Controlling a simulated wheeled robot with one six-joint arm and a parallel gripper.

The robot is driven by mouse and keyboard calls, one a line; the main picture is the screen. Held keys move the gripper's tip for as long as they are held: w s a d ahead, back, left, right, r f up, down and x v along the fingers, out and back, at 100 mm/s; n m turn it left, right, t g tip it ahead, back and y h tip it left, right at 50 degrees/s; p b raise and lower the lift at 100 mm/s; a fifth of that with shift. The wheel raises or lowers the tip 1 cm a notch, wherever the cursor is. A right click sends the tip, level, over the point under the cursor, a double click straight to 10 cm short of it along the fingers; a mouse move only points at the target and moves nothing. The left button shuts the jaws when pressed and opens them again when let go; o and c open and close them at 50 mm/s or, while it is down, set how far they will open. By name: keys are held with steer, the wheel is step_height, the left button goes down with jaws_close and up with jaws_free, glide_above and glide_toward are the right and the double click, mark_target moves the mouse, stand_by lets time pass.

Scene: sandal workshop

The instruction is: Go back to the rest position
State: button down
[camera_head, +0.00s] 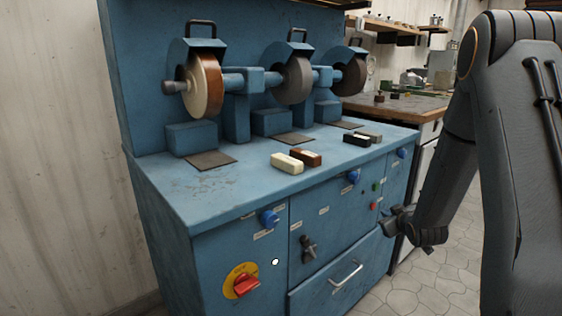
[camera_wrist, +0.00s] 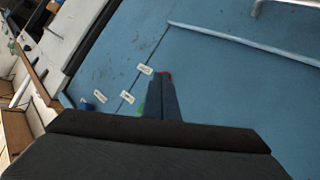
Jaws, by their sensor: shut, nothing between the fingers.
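My gripper (camera_head: 398,222) hangs at the end of my arm on the right in the head view, in front of the right side of the blue grinding machine (camera_head: 165,205). In the wrist view its fingers (camera_wrist: 161,98) are together with nothing between them, and they point at the machine's blue front. The fingers partly hide a red and a green button there. I cannot tell how far the fingertips are from the panel.
The machine carries several wheels, with blocks (camera_head: 287,163) on its top. Its front has a red rotary switch (camera_head: 243,286), blue knobs (camera_head: 269,219) and a drawer handle (camera_head: 346,277). A wooden bench (camera_head: 405,105) stands behind. Tiled floor (camera_head: 450,275) is open at the lower right.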

steer(key=s+a+r+g+y, duration=0.1)
steer(key=s+a+r+g, duration=0.25)
steer(key=s+a, duration=0.45)
steer(key=s+a+r+g, duration=0.3)
steer(key=s+a+r, duration=0.25)
steer(key=a, duration=0.55)
steer(key=s+a+r+g, duration=0.15)
steer(key=s+a, duration=0.25)
steer(key=s, duration=0.6)
steer(key=s+a+r+g, duration=0.1)
steer(key=s+a+g, duration=0.2)
steer(key=s, duration=0.7)
steer(key=s+a+r+g, duration=0.2)
steer(key=s+a, duration=0.2)
steer(key=s, duration=0.6)
steer(key=d+r+m+p, duration=0.4)
steer(key=d+r+p, duration=0.6)
steer(key=p, duration=1)
steer(key=shift+w+r, duration=0.3)
steer(key=shift+r, duration=0.35)
